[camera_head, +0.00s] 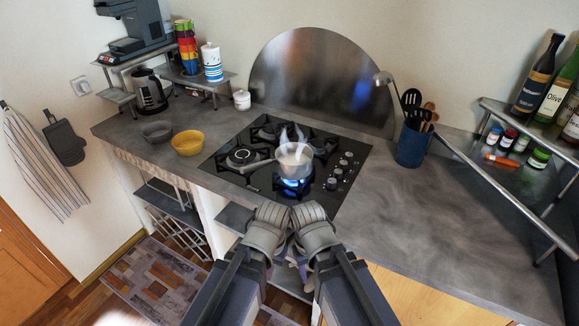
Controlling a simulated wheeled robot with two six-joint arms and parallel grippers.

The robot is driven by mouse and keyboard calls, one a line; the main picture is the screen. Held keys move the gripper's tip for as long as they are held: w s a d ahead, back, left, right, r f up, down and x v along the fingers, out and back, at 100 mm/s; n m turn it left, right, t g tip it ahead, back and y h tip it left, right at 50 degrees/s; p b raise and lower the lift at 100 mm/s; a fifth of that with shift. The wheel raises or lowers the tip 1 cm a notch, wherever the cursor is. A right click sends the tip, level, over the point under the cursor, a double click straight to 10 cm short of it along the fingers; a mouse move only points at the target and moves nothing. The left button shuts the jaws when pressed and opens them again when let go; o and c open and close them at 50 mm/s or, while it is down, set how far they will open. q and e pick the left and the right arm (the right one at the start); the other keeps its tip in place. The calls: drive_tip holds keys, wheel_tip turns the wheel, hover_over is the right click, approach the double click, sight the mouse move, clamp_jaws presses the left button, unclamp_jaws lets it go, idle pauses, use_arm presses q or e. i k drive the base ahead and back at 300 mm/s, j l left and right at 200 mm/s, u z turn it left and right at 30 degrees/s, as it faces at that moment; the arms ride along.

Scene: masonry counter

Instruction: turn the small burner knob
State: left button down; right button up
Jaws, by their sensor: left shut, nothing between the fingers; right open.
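The stove (225,163) is a dark hob set in the counter, with several burners. Its knobs (339,173) stand in a column along the right side; which one is the small burner's I cannot tell. A steaming pot (296,163) stands on the front right burner, where a blue flame (291,183) shows. My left gripper (271,213) and my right gripper (309,213) are side by side at the hob's front edge, below the pot and apart from the knobs. The left is shut and empty. The right is open, though its finger gap is hard to see.
A grey bowl (157,131) and a yellow bowl (188,142) stand left of the hob. A blue utensil holder (411,146) stands to its right, near a rack (515,146) with bottles and jars. The counter right of the knobs is clear.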

sight(332, 182)
drive_tip(key=i+z, duration=0.75)
drive_tip(key=z, duration=0.15)
